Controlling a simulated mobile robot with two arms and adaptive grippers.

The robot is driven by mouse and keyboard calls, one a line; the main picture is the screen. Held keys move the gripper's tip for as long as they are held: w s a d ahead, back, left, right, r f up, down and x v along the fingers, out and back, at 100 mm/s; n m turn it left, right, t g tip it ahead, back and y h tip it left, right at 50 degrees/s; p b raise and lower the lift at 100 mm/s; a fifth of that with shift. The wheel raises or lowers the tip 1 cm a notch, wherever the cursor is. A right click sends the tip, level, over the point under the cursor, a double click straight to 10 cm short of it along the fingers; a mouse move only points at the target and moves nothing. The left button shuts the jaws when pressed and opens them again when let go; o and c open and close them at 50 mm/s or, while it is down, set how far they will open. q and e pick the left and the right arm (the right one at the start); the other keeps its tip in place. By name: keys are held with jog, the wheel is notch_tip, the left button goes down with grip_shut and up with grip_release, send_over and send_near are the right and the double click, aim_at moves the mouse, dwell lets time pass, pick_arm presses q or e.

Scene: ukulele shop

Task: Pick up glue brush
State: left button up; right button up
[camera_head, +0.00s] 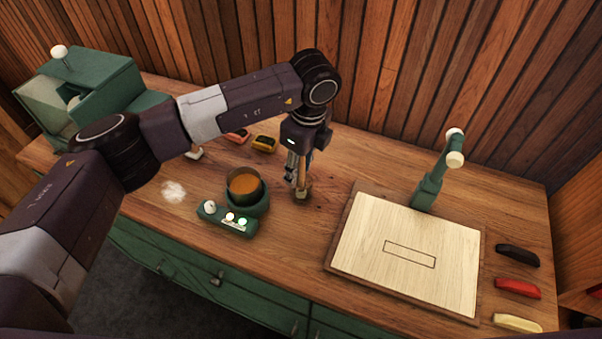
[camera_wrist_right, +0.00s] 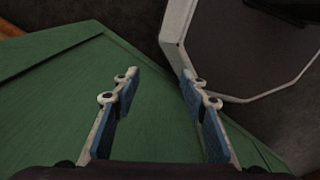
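The glue brush (camera_head: 302,182), a slim pale wooden stick with a darker brown lower end, is upright just right of the glue pot (camera_head: 244,188). My left gripper (camera_head: 299,172) points down at the brush, its fingers around or right beside the stick; the arm and fingers hide the upper part. I cannot tell whether the fingers press on it. The green pot holds orange-brown glue and has a small control panel in front. My right gripper (camera_wrist_right: 160,90) is open and empty, over the green cabinet front in the right wrist view.
A pale board (camera_head: 400,255) with a drawn rectangle lies right of the brush, with a green lamp-like stand (camera_head: 432,180) behind it. Black, red and cream pieces (camera_head: 517,288) line the right edge. A green machine (camera_head: 90,90) stands at the far left. Small coloured items (camera_head: 264,143) lie behind the pot.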

pick_arm(q)
grip_shut()
jog(key=shift+r, duration=0.1)
dwell(0.3)
jog(key=shift+r+b, duration=0.35)
jog(key=shift+r, duration=0.2)
notch_tip(320, 180, up, 19)
jog(key=b, duration=0.4)
jog(key=shift+b, duration=0.35)
